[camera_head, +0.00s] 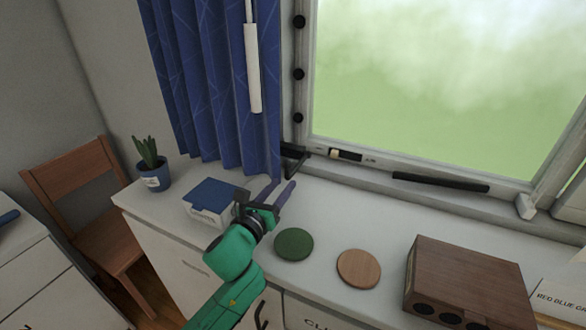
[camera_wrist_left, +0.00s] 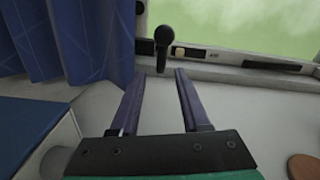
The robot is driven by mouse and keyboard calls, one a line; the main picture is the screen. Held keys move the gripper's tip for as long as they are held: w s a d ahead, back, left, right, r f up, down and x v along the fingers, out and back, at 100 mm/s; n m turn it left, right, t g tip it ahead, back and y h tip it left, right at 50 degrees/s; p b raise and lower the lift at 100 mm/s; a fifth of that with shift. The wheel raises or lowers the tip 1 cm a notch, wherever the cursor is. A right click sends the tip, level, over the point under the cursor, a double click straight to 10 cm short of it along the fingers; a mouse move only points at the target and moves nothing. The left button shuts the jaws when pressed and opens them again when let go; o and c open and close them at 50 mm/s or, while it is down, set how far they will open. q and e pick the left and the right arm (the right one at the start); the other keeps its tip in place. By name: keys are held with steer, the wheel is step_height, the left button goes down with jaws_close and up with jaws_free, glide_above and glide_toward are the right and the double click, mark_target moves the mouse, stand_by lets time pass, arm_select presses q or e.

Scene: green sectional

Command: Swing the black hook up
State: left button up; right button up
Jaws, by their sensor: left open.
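The black hook (camera_head: 291,158) is at the lower left corner of the window frame, beside the curtain's edge. In the left wrist view the black hook (camera_wrist_left: 162,44) shows as a dark bar with a rounded top, just beyond my fingertips and roughly between them. My left gripper (camera_head: 283,184) is over the white counter, in front of the hook. Its two purple fingers are apart with nothing between them, and it also shows in the left wrist view (camera_wrist_left: 159,74). I cannot tell the exact gap to the hook. My right gripper is not in view.
A blue curtain (camera_head: 213,90) hangs left of the hook. A white box with a blue lid (camera_head: 210,195) stands left of my gripper. A green disc (camera_head: 293,244), a wooden disc (camera_head: 358,268) and a brown box (camera_head: 465,265) are on the counter (camera_head: 385,220). A potted plant (camera_head: 153,176) stands far left.

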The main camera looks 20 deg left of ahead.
mark_target(293, 171)
arm_select(q)
steer(key=w, duration=0.6)
steer(key=shift+w+d, duration=0.1)
steer(key=shift+d, duration=0.05)
steer(key=shift+w, duration=0.45)
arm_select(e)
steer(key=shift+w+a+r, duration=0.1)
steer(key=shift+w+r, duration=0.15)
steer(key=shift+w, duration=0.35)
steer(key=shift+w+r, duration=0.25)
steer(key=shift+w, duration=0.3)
arm_select(q)
steer(key=shift+d, duration=0.1)
jaws_close()
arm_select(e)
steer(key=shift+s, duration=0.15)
arm_select(q)
steer(key=shift+p, duration=0.3)
